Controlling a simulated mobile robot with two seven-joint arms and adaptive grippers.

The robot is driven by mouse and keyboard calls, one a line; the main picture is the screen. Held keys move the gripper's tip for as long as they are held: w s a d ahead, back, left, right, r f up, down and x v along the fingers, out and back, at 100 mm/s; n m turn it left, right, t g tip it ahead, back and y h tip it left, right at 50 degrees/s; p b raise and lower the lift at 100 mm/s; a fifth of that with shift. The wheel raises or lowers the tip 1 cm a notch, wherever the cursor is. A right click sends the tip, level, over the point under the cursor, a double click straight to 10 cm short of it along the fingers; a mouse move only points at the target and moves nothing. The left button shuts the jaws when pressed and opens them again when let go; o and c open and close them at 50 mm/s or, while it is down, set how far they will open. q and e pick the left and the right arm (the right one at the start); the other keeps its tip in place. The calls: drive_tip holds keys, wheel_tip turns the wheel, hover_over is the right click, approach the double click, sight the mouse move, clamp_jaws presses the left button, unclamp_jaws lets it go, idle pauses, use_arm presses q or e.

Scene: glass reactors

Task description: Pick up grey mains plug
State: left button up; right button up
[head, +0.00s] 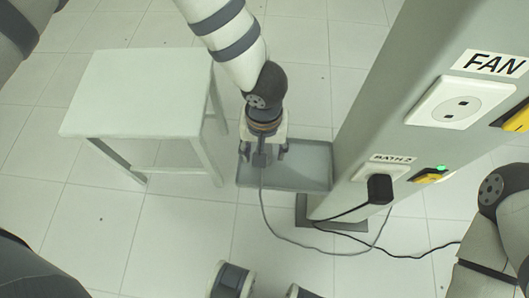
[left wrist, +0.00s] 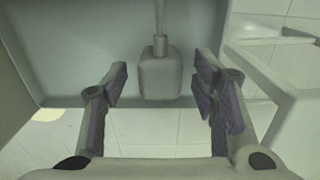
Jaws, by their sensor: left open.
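The grey mains plug (left wrist: 160,76) shows in the left wrist view, between the two fingers of my left gripper (left wrist: 160,88), with clear gaps on both sides. Its cable runs up out of that picture. In the head view the small plug (head: 259,160) is at my left gripper (head: 263,152), over the near-left part of a grey tray (head: 312,168). My left gripper is open and points down at the plug. I cannot tell whether the plug touches the tray.
A pale stool-like table (head: 140,95) stands left of the tray. On the right, a grey column (head: 385,110) carries a FAN socket (head: 460,102) and a BATH 2 socket with a black plug (head: 379,189) in it. Grey and black cables lie on the tiled floor.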

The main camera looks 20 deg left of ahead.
use_arm(q)
drive_tip(key=shift+f, duration=0.9)
drive_tip(key=shift+r, duration=0.1)
clamp_jaws()
use_arm(e)
drive_tip(key=shift+f, duration=0.2)
use_arm(q)
wheel_tip(320, 180, up, 3)
drive_tip(key=shift+w+f+p, duration=0.1)
drive_tip(key=shift+p, duration=0.4)
drive_tip(key=s+d+r+p, duration=0.3)
drive_tip(key=s+d+r, duration=0.2)
drive_tip(key=s, duration=0.4)
drive_tip(key=s+d+r+p, duration=0.4)
drive_tip(key=s+d+r, duration=0.1)
drive_tip(key=s+r, duration=0.3)
drive_tip(key=shift+s+d, duration=0.4)
use_arm(e)
drive_tip(key=w+r+t, duration=0.1)
drive_tip(key=w+r, duration=0.2)
drive_tip(key=r, duration=0.4)
